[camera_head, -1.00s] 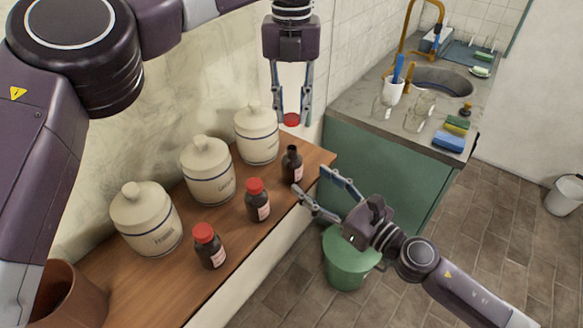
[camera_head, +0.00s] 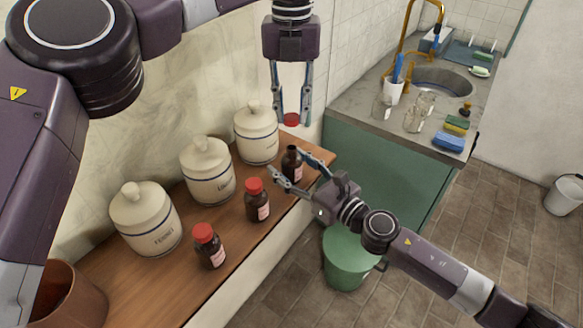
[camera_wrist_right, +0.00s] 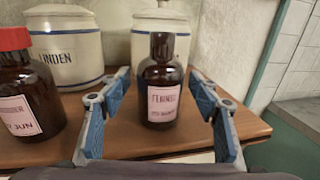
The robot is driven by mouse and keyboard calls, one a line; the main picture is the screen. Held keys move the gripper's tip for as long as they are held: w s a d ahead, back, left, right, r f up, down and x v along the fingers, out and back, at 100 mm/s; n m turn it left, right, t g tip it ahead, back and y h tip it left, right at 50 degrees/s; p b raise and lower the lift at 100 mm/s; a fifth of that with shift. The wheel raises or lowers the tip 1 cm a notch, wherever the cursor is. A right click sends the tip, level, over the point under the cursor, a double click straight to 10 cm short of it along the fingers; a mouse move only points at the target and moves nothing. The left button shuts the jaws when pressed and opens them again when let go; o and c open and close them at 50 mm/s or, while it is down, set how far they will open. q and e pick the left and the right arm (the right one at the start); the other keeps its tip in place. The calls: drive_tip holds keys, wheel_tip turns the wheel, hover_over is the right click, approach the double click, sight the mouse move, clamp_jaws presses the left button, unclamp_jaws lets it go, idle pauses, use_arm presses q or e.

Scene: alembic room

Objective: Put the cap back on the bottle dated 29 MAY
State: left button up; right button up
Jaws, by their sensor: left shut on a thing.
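The uncapped brown bottle (camera_head: 291,164) stands upright at the right end of the wooden shelf. It also shows in the right wrist view (camera_wrist_right: 161,85), with a pink label whose date is too blurred to read surely. My left gripper (camera_head: 291,118) is shut on a red cap (camera_head: 291,120), held above and apart from that bottle. My right gripper (camera_head: 291,165) is open, its fingers on either side of the open bottle and apart from it. Two brown bottles with red caps stand to the left, one nearer (camera_head: 209,248) and one in the middle (camera_head: 257,203).
Several lidded cream jars, such as the right one (camera_head: 257,136), line the wall behind the bottles. The shelf (camera_head: 166,283) ends just right of the open bottle. A green bucket (camera_head: 349,262) stands below, and a sink counter (camera_head: 372,122) lies beyond.

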clamp_jaws()
use_arm(q)
hover_over(291, 147)
drive_tip(key=shift+f, duration=2.45)
drive_tip(key=shift+f, duration=0.9)
drive_tip(key=shift+f, duration=0.55)
